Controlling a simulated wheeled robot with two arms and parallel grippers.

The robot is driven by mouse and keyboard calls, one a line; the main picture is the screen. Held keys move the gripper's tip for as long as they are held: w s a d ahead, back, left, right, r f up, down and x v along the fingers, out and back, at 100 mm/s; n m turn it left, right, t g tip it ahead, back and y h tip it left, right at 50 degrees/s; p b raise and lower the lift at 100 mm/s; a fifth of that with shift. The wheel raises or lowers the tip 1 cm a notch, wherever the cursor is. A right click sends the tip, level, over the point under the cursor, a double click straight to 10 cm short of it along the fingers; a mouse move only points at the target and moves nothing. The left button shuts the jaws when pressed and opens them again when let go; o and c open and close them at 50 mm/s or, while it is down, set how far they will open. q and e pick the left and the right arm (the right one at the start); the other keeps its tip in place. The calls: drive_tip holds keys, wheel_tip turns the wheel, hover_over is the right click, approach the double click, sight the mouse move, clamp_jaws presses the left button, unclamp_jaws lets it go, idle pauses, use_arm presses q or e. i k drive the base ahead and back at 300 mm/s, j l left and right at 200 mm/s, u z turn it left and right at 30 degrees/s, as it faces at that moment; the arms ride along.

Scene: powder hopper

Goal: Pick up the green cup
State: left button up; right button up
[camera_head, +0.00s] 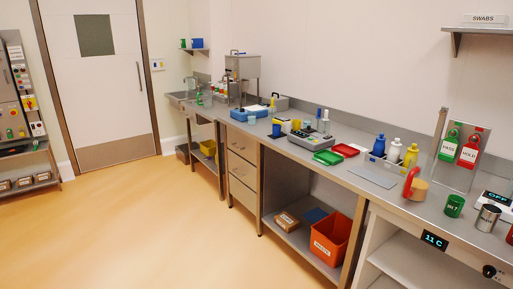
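A green cup (454,206) with small pale lettering on its side stands upright on the steel counter (372,177), towards the right of the head view. A grey metal cup (487,219) stands to its right, apart from it. Neither of my grippers shows in this view, and nothing is touching the green cup.
A tan block-like item with a red handle (416,187) stands left of the green cup. Behind are green and red tagged items (469,150) on a clear stand. Several bottles (394,150) stand further left. An orange bin (330,239) sits below. The floor (150,220) is clear.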

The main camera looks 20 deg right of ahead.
sight(454, 204)
drive_tip(key=i+z, duration=0.3)
drive_tip(key=i, duration=0.2)
drive_tip(key=i+z, duration=0.25)
drive_tip(key=i, duration=0.25)
drive_tip(key=i+j+z, duration=0.3)
drive_tip(key=i, duration=0.15)
drive_tip(key=i+j+z, duration=0.25)
drive_tip(key=i, duration=0.25)
drive_tip(key=l, duration=0.1)
